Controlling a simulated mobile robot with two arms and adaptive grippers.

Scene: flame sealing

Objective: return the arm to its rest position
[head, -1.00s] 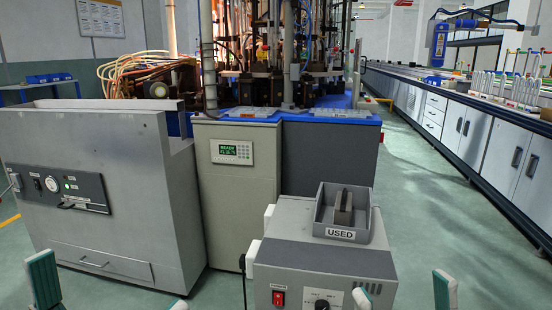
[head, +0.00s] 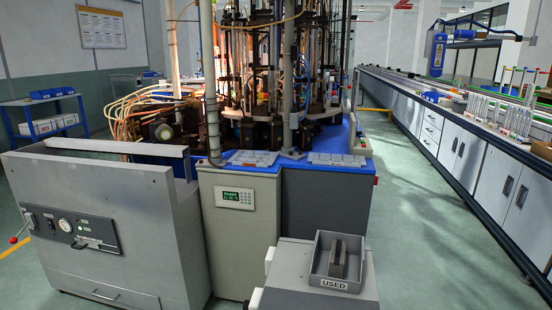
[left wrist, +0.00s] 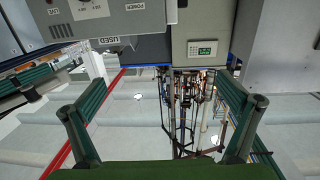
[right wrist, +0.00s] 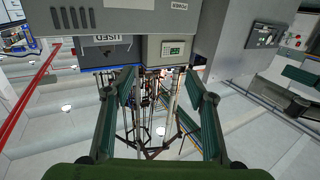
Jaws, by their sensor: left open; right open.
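My left gripper (left wrist: 164,96) is open and empty in the left wrist view, its two green-padded fingers wide apart. My right gripper (right wrist: 159,87) is open and empty in the right wrist view, its fingers less far apart. Neither gripper shows in the head view. Both wrist views are upside down, with the machine fronts at the top and nothing between the fingers at close range. Green finger parts of the other gripper show at the left edge of the left wrist view and the right side of the right wrist view.
A grey box unit (head: 290,285) carries a tray marked USED (head: 319,281) with a dark block (head: 338,257). A large grey cabinet (head: 120,262) stands left, and a beige cabinet with display (head: 235,250) behind. A long bench (head: 480,175) runs right. Floor between is clear.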

